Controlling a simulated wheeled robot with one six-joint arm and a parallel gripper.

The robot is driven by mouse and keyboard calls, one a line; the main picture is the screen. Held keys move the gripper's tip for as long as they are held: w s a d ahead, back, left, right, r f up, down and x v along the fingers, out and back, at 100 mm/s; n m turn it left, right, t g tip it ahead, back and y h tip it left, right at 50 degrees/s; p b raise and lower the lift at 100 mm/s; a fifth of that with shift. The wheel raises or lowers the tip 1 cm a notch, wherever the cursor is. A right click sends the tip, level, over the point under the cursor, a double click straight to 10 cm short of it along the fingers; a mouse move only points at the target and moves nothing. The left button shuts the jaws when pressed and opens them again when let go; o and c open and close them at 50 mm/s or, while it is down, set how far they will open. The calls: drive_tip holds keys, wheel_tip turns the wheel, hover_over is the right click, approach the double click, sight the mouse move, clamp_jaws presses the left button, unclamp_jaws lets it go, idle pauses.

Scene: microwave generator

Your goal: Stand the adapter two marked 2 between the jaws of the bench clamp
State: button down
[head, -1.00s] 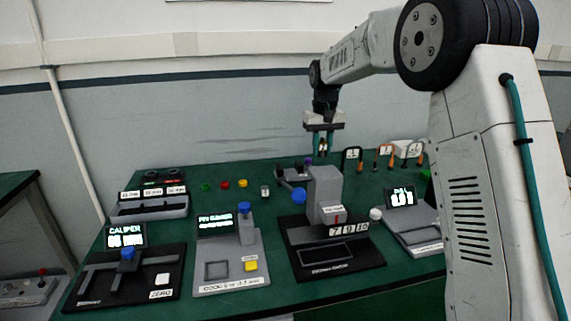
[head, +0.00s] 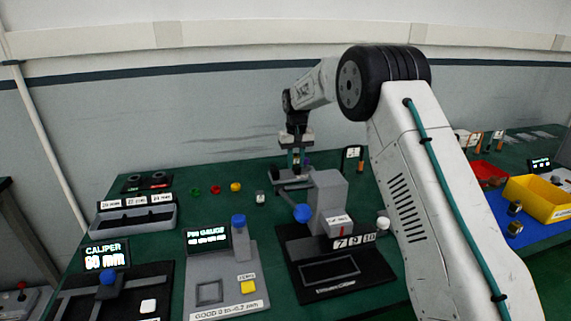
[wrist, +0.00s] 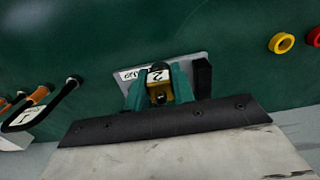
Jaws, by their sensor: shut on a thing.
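My gripper (head: 297,160) is shut on the adapter marked 2 (wrist: 158,84), a brass-coloured piece with a white label bearing a 2. In the wrist view the adapter sits between my two teal fingertips (wrist: 158,92). The bench clamp (head: 290,182) is low and grey at the back of the bench. It also shows in the wrist view (wrist: 190,60), with a dark jaw block (wrist: 203,78) to the right of my fingers. My gripper is low over the clamp. The adapter's lower end is hidden, so I cannot tell whether it touches the clamp.
A grey press-like station (head: 328,200) with a blue knob stands just in front of the clamp. Labelled hooked tools (head: 353,158) stand to the right. Small coloured rings (head: 235,187) lie to the left. A yellow bin (head: 540,198) is at the far right.

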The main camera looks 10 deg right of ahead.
hover_over(285, 173)
drive_tip(key=shift+a+f, duration=0.1)
drive_tip(key=shift+f, duration=0.25)
drive_tip(key=shift+s+f, duration=0.1)
drive_tip(key=shift+f, duration=1.55)
drive_tip(key=shift+f, duration=0.15)
drive_tip(key=shift+f, duration=0.4)
drive_tip(key=shift+f, duration=0.1)
drive_tip(key=c, duration=1.5)
unclamp_jaws()
drive_tip(key=shift+o, duration=0.2)
wheel_tip(285, 173, up, 13)
